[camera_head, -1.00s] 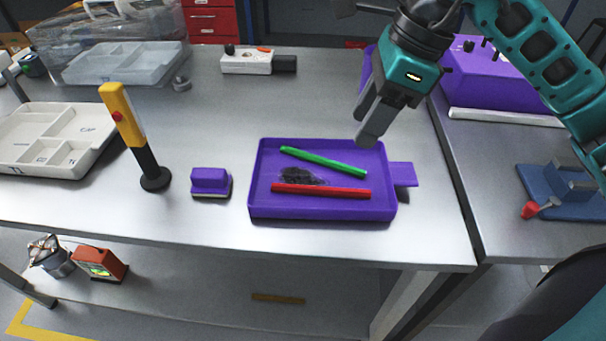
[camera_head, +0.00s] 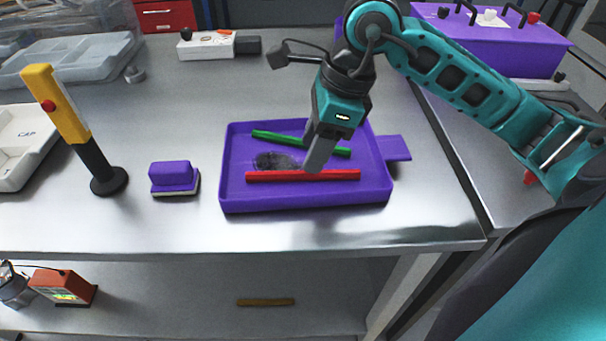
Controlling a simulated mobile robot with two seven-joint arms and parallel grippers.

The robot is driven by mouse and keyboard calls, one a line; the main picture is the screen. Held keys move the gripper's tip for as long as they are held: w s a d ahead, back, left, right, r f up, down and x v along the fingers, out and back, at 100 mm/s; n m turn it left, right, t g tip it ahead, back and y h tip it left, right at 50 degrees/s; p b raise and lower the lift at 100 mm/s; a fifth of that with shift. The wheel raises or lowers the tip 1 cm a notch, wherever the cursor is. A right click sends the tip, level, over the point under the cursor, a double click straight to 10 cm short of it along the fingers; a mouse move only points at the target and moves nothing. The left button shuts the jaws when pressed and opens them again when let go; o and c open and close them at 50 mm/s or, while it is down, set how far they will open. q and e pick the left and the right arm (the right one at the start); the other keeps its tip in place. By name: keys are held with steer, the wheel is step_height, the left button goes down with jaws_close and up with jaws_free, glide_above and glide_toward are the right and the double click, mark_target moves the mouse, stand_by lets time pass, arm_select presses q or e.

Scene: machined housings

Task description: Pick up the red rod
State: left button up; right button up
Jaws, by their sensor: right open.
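The red rod (camera_head: 275,176) lies along the front part of a shallow purple tray (camera_head: 300,200) on the metal table. A green rod (camera_head: 278,136) lies slanted behind it, partly hidden by my right gripper. My right gripper (camera_head: 316,163) is over the tray, pointing down, with its fingertips at the red rod near its middle. The fingers overlap in this view, and I cannot tell whether they touch the rod. The gripper is open and holds nothing. My left gripper is not in view.
A dark patch (camera_head: 275,161) lies in the tray between the rods. A purple block (camera_head: 173,178) and a yellow-and-black upright tool (camera_head: 75,125) stand to the left. A white device (camera_head: 207,46) is at the back. The table in front of the tray is clear.

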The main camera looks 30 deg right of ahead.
mark_target(303, 176)
steer(key=x, duration=0.4)
steer(key=shift+f, duration=0.35)
jaws_close()
